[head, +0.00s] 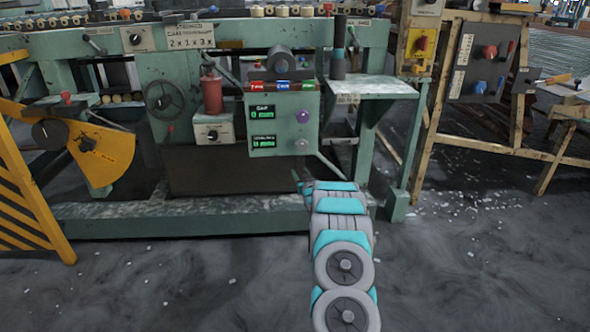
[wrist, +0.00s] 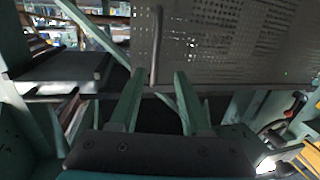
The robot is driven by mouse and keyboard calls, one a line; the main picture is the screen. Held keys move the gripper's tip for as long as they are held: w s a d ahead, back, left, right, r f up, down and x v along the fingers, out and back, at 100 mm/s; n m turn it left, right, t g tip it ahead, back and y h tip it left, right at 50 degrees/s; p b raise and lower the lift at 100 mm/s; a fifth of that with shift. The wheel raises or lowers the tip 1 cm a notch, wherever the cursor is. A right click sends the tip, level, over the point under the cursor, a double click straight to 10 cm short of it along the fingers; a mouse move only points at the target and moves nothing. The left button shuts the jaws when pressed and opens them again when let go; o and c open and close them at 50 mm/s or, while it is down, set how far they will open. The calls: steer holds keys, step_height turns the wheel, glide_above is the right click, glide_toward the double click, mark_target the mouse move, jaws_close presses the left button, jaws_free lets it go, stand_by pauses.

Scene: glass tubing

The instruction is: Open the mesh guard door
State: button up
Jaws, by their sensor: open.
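The mesh guard door (wrist: 230,50) is a grey-brown perforated panel filling the upper right of the wrist view. A thin vertical bar handle (wrist: 156,45) stands near its left edge. My gripper (wrist: 158,74) is open and empty, its two green fingers pointing at the door. The handle's lower end shows between the fingertips in the picture; I cannot tell how far ahead it is. In the head view, my gripper (head: 300,178) is small and partly hidden by my arm, in front of the green machine. A dark brown panel (head: 220,172) there shows no clear mesh.
The green machine (head: 130,215) has a low beam along the floor. A control box (head: 283,122) is above my gripper, and a side shelf (head: 375,87) is to its right. A yellow striped guard (head: 28,205) stands at left. The front floor is mostly clear, with small white scraps.

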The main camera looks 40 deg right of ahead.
mark_target(297, 166)
steer(key=shift+w+d+f+t, duration=0.25)
steer(key=shift+w+d, duration=0.25)
steer(key=shift+w, duration=0.15)
steer(key=shift+w+d+f+t, duration=0.2)
steer(key=shift+w+d, duration=0.25)
steer(key=shift+w, duration=0.15)
steer(key=shift+w+d+f, duration=0.1)
steer(key=shift+w, duration=0.2)
steer(key=shift+b+x, duration=0.4)
steer(key=shift+x, duration=1.6)
jaws_close()
